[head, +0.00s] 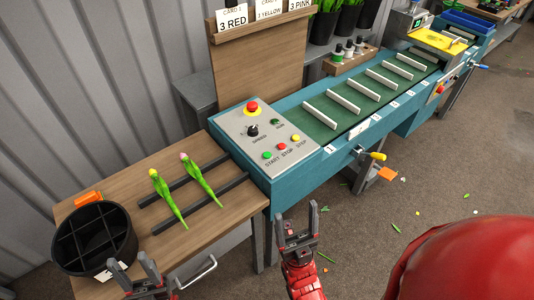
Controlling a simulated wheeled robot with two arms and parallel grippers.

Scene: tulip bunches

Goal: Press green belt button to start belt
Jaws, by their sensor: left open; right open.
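The control panel (266,138) sits at the near left end of the teal conveyor. Its green START button (267,155) is at the front left of the row, beside the red STOP button (282,147) and the yellow STEP button (295,138). The green belt (342,115) carries several white slats. My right gripper (299,217) is open and empty, in front of the conveyor and below the panel, apart from the buttons. My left gripper (138,276) is open at the bottom left, near the black divided bucket (93,238).
Two tulips, one yellow-tipped (165,197) and one pink-tipped (201,179), lie across dark rails on the wooden table (152,160). A red emergency knob (252,108) and a black dial (252,130) rise from the panel. A yellow-handled crank (377,156) juts from the conveyor front.

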